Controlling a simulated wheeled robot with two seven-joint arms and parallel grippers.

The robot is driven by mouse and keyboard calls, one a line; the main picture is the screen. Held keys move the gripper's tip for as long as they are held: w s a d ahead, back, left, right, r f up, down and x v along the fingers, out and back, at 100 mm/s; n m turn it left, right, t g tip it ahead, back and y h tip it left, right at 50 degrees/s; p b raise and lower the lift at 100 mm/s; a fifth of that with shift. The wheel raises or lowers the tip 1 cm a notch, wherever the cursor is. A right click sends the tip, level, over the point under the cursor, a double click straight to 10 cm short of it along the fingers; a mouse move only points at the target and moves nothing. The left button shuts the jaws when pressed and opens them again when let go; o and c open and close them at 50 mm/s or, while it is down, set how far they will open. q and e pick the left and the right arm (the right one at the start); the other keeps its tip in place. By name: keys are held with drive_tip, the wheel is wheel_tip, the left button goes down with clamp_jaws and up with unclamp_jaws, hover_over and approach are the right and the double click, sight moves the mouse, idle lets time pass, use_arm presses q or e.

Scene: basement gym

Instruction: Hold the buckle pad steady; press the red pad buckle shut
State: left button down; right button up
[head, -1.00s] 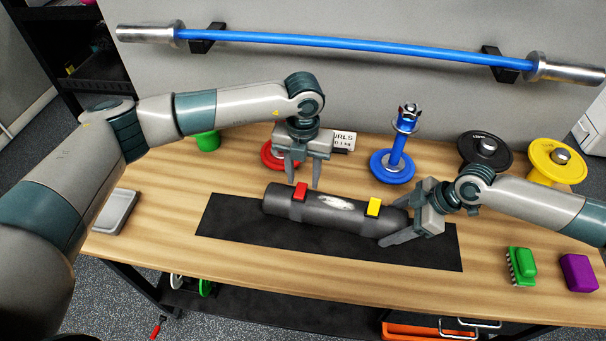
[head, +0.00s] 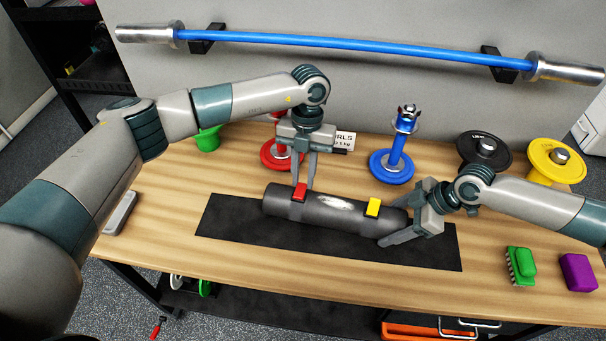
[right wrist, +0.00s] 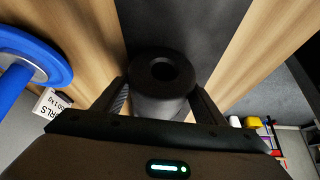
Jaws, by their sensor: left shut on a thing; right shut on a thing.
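The buckle pad (head: 330,219), a dark cylinder with a pale worn patch, lies on a black mat (head: 225,222). The red pad buckle (head: 300,189) is on its left part; a yellow buckle (head: 373,207) is on its right part. My left gripper (head: 303,183) points down with its fingers closed in at the red buckle, which partly hides the tips. I cannot tell whether the red buckle is latched. My right gripper (head: 396,231) is shut on the pad's right end. The right wrist view shows the hollow pad end (right wrist: 160,75) between the fingers.
Behind the pad stand a red weight stand (head: 270,157), a blue one (head: 391,168) and a small sign (head: 344,141). Black (head: 484,152) and yellow (head: 556,162) plates are at the back right. A green brush (head: 521,265) and purple block (head: 579,272) lie front right.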

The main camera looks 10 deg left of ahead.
use_arm(q)
drive_tip(key=shift+s+a+f, duration=0.1)
drive_tip(key=shift+s+f, duration=0.05)
drive_tip(key=shift+f, duration=0.1)
drive_tip(key=c, duration=1.6)
unclamp_jaws()
drive_tip(key=shift+o, duration=0.2)
drive_tip(key=shift+r, duration=0.1)
drive_tip(key=shift+r, duration=0.1)
drive_tip(key=v, duration=1.1)
drive_tip(key=shift+r, duration=0.35)
use_arm(e)
drive_tip(key=o, duration=1.3)
drive_tip(key=v, duration=1.2)
